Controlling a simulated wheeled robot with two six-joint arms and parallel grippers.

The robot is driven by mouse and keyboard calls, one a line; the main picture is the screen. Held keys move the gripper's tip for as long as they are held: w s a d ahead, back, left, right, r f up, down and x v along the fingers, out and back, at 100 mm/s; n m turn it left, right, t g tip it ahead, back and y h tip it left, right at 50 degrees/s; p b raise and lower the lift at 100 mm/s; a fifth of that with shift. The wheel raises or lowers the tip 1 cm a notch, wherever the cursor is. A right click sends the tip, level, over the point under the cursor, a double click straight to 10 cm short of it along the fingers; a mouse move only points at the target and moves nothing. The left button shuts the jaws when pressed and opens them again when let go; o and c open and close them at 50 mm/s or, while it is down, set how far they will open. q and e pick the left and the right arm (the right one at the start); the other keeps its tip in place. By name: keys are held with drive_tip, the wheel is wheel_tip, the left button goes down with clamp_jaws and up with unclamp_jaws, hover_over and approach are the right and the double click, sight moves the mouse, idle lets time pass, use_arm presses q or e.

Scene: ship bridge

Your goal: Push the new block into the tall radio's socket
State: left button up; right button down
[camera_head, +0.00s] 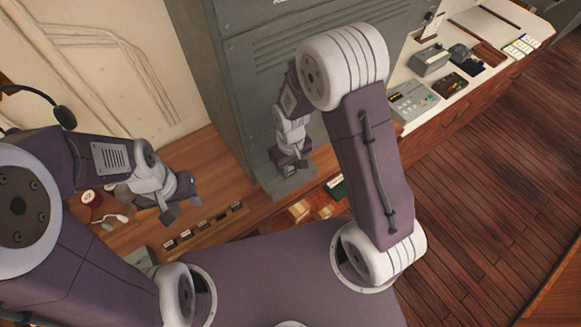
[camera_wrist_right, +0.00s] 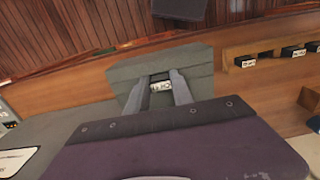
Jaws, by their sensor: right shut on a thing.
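The tall radio (camera_head: 290,60) is a grey cabinet with louvres behind my right arm in the head view. A grey ledge (camera_wrist_right: 198,62) stands out at its foot. My right gripper (camera_head: 290,167) is low over this ledge. In the right wrist view its fingers (camera_wrist_right: 165,90) are shut on the new block (camera_wrist_right: 160,86), a small piece with a white, lettered face. The block lies at the ledge; the socket is hidden, and I cannot tell how far the block is in. My left gripper (camera_head: 180,207) is open and empty above the wooden desk.
Several small dark labelled blocks (camera_head: 203,226) sit in a row along the desk (camera_head: 200,160). A red-brown object with a pale handset (camera_head: 97,207) lies behind my left arm. A white console (camera_head: 415,95) with instruments is at the right. The plank floor is clear.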

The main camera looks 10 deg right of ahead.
drive_tip(key=c, duration=1)
unclamp_jaws()
drive_tip(key=shift+c, duration=0.2)
drive_tip(key=shift+r, duration=0.1)
wheel_tip(320, 180, up, 9)
drive_tip(key=shift+f+b, duration=0.1)
drive_tip(key=shift+b, duration=0.8)
